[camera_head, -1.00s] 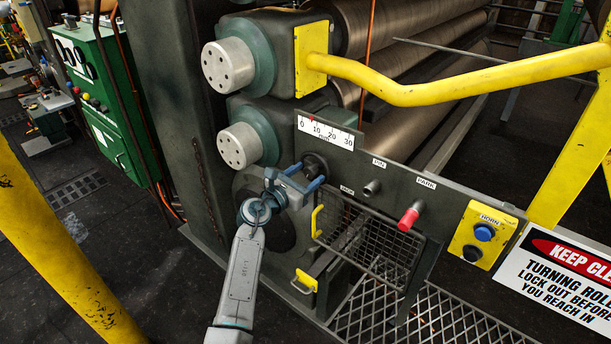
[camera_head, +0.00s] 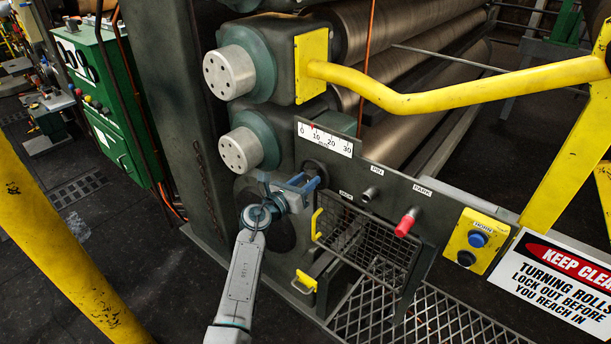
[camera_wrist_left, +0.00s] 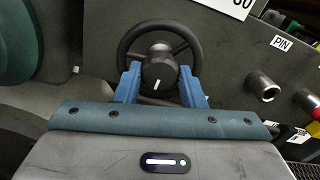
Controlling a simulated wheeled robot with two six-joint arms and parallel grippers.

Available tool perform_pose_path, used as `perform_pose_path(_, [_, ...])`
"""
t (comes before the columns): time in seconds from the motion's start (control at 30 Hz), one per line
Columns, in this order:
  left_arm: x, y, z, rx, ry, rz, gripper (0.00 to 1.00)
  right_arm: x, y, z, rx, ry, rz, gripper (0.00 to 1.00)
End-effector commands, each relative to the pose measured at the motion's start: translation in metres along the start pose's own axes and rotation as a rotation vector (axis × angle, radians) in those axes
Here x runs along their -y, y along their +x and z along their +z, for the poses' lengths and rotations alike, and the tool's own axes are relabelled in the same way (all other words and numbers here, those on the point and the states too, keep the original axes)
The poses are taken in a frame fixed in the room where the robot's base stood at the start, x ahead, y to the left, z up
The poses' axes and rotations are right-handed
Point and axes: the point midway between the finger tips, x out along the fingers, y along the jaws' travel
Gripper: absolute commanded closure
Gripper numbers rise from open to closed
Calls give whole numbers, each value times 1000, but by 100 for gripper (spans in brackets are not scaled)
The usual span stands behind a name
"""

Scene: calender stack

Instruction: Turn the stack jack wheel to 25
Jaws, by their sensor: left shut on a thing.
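The black jack wheel (camera_wrist_left: 160,67) is on the dark panel, with a round hub and a small white mark at the hub's lower edge in the left wrist view. In the head view the wheel (camera_head: 317,169) is partly hidden by my gripper. My left gripper (camera_wrist_left: 160,82) has its blue fingers on either side of the hub and is shut on it. It also shows in the head view (camera_head: 306,182). The white scale (camera_head: 325,138) above the wheel reads 0 to 30, with a red pointer (camera_head: 312,127) between 0 and 10, closer to 10. My right gripper is out of view.
Right of the wheel are the PIN stub (camera_head: 370,194), a red-tipped PARK peg (camera_head: 407,222) and a yellow HORN box (camera_head: 477,240). A wire basket (camera_head: 365,245) hangs below. A yellow rail (camera_head: 440,90) crosses above, and large rolls stand behind.

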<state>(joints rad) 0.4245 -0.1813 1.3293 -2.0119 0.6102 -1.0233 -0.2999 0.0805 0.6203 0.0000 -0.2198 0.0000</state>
Motion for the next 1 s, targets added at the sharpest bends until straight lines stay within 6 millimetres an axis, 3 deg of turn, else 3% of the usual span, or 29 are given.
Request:
perform_pose_path(0.1, [1,0,3,-2,-85,1,87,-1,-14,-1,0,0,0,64])
perform_pose_path(0.4, [0,0,1,-2,-242,1,87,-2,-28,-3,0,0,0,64])
perform_pose_path(1.0, [0,0,-1,-1,-297,0,87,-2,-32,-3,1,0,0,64])
